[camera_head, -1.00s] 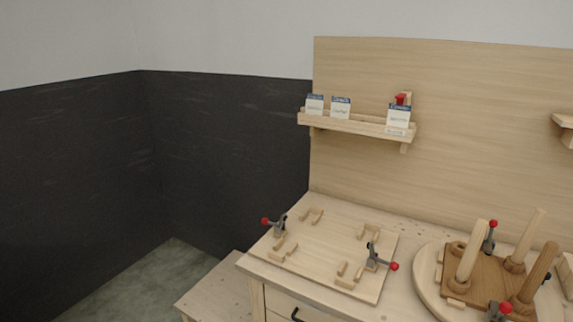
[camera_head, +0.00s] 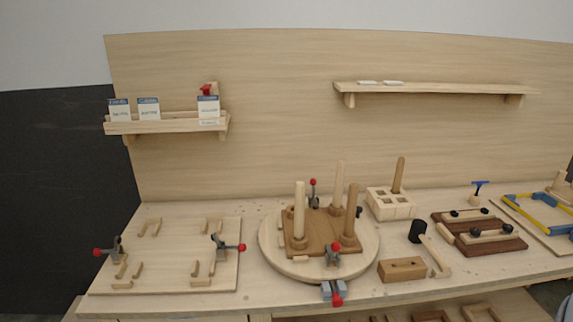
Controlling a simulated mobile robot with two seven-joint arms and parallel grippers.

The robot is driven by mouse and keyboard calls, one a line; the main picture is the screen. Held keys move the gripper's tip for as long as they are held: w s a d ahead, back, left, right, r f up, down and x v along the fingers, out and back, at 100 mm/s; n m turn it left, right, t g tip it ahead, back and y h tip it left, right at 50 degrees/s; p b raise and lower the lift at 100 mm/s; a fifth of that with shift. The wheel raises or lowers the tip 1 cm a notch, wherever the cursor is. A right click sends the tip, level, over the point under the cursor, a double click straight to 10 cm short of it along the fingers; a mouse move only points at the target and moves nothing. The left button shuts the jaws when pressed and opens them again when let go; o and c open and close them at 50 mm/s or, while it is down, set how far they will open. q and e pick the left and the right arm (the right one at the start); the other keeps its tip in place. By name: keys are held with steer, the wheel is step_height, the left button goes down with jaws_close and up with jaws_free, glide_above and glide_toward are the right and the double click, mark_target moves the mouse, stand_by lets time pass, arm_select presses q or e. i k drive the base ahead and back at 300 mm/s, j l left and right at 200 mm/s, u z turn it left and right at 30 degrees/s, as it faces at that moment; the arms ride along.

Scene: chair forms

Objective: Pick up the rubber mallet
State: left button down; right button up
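The rubber mallet (camera_head: 417,231) lies on the workbench right of centre, with a black head and a pale wooden handle that runs down and to the right. Its handle end lies beside a small brown wooden block (camera_head: 402,269). Neither of my grippers shows in the head view.
A round turntable (camera_head: 370,252) with a clamped brown seat and upright legs stands left of the mallet. A holed wooden block (camera_head: 390,206) is behind it. A dark wooden fixture (camera_head: 505,243) lies to its right. A clamp board (camera_head: 165,280) lies at the left.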

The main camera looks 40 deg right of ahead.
mark_target(418, 227)
steer(key=z, duration=0.4)
steer(key=l+z, duration=0.1)
steer(key=z, duration=0.7)
steer(key=l+z, duration=0.1)
steer(key=z, duration=0.7)
